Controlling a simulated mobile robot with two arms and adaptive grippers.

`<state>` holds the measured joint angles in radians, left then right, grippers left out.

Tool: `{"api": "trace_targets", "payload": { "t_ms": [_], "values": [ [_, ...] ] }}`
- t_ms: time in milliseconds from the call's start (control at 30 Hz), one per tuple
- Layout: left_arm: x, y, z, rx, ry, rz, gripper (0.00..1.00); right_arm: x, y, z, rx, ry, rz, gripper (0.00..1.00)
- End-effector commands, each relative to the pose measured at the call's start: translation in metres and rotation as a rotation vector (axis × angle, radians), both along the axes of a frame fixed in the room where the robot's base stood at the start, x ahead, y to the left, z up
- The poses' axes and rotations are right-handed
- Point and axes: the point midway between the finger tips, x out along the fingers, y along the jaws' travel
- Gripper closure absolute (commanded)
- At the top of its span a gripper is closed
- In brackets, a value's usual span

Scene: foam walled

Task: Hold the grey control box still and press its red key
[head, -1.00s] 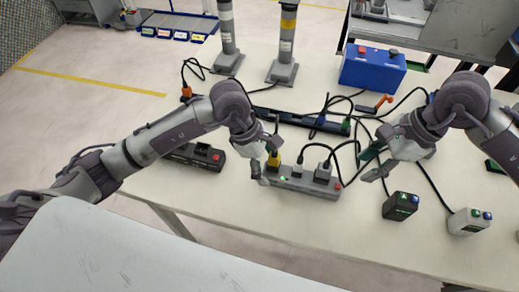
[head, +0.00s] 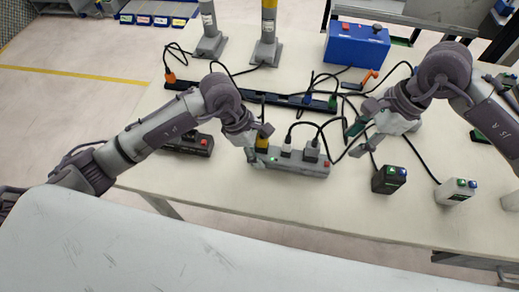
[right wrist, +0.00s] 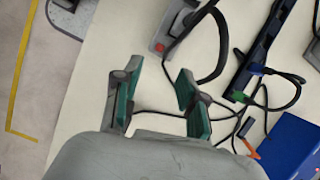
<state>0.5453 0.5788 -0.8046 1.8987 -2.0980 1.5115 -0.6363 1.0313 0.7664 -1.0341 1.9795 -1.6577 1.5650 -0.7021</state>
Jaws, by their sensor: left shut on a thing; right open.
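The grey control box (head: 305,169) is a long block on the table in the middle of the head view. Its red key (head: 326,163) is at its right end; the key also shows in the right wrist view (right wrist: 159,47). A yellow plug (head: 262,145) and two pale plugs stand in its top. My left gripper (head: 259,146) is shut on the box's left end, around the yellow plug; its exact contact is partly hidden. My right gripper (head: 362,139) is open and empty, above the table to the right of the red key. Its spread fingers show in the right wrist view (right wrist: 160,100).
Black cables loop between the box and my right gripper. A black rail (head: 290,101) with plugs lies behind. A black box (head: 389,179) and a white box (head: 456,191) stand to the right, a blue box (head: 357,45) at the back. The table's front edge is close before the grey box.

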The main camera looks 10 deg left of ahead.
Motion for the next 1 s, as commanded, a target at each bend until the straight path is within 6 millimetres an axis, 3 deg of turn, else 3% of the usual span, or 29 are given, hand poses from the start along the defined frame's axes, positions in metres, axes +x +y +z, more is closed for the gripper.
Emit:
{"api": "trace_targets", "payload": {
  "t_ms": [33,267,1000],
  "values": [
    [0.0002,0.0002,0.0002,0.000,-0.001,0.000,0.92,0.0000,0.0000,0.0000,0.000,0.000,0.000,0.63],
    [0.0003,0.0003,0.0003,0.000,-0.001,0.000,0.92,0.0000,0.0000,0.0000,0.000,0.000,0.000,1.00],
    [0.0005,0.0002,0.0006,0.000,-0.002,0.001,0.92,0.0000,0.0000,0.0001,0.000,0.000,0.000,1.00]
  ]
}}
